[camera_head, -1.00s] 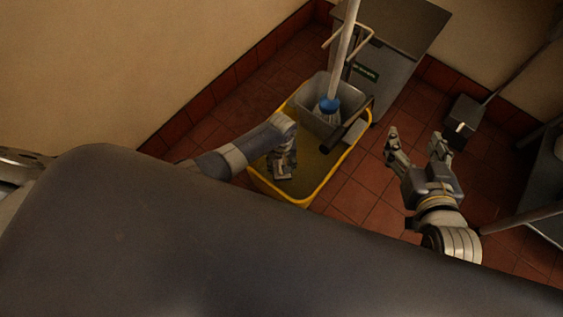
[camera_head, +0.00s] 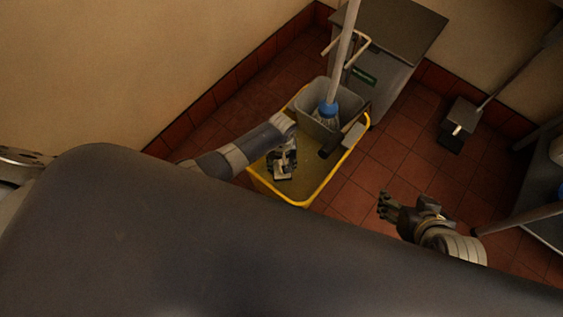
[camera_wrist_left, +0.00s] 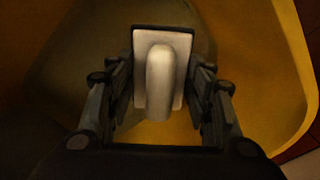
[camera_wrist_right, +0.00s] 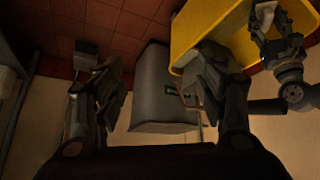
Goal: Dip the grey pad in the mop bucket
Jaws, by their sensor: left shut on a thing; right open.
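The yellow mop bucket (camera_head: 328,180) stands on the floor with a grey wringer (camera_head: 318,90) at its far end. My left gripper (camera_head: 283,162) is over the open near part of the bucket, within its rim in the picture. It is shut on the grey pad (camera_wrist_left: 142,100), which shows a pale back with a rounded handle between the fingers. The pad's underside is hidden, and I cannot tell whether it touches the liquid. My right gripper (camera_head: 384,206) is open and empty, right of the bucket. In the right wrist view, the bucket (camera_wrist_right: 195,35) is at upper right.
A mop with a blue head clamp (camera_head: 328,106) stands in the wringer. A grey metal cabinet (camera_head: 385,85) is behind the bucket. A long-handled dustpan (camera_head: 462,118) stands at the right. Red tile floor is clear between the bucket and my right gripper.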

